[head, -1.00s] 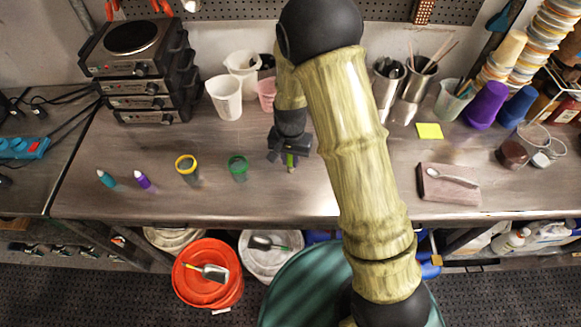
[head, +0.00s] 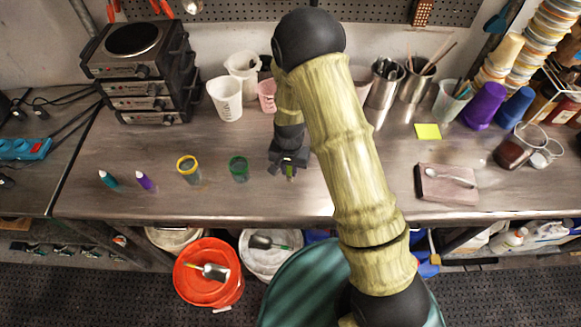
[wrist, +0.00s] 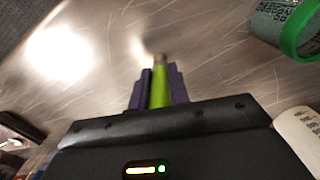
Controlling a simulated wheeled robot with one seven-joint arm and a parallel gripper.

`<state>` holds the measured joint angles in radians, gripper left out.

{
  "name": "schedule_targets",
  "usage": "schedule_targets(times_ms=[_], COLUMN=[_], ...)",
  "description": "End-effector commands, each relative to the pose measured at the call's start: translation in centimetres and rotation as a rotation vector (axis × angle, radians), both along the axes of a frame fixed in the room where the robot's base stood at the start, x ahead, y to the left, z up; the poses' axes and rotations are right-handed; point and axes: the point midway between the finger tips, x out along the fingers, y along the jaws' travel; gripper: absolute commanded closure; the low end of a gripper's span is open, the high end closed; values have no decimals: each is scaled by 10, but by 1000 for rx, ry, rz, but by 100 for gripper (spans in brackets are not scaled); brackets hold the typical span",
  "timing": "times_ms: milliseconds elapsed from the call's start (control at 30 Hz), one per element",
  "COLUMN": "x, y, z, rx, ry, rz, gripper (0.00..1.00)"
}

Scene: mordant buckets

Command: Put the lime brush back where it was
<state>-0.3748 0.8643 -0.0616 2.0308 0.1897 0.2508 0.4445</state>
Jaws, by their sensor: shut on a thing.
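My gripper (head: 288,168) is over the middle of the bench, right of the green-rimmed jar. It is shut on the lime brush (wrist: 159,88), whose lime handle shows between the dark fingers in the wrist view. In the head view only a small lime bit of it (head: 290,173) shows below the fingers. A paler end points away from the gripper in the wrist view; I cannot tell whether it touches the bench. The green-rimmed jar (head: 238,170) stands apart, to the left. It also shows in the wrist view (wrist: 272,22) at the upper right.
A yellow-rimmed jar (head: 188,172), a purple-bodied tube (head: 145,182) and a teal one (head: 109,181) stand left. White beakers (head: 227,100) and metal cups (head: 383,85) stand behind. A mauve block (head: 447,193) bears a spoon at right. Bench front (head: 290,206) is clear.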

Motion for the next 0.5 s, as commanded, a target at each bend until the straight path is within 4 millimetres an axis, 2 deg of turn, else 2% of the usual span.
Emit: schedule_targets(times_ms=[200, 233, 300, 500], x=[1, 1, 1, 1], y=[-2, -2, -3, -2], z=[-4, -3, -3, -3], rx=[0, 0, 0, -1], ry=[0, 0, 0, 0], rz=[-5, -5, -5, -5], gripper=[100, 76, 62, 60])
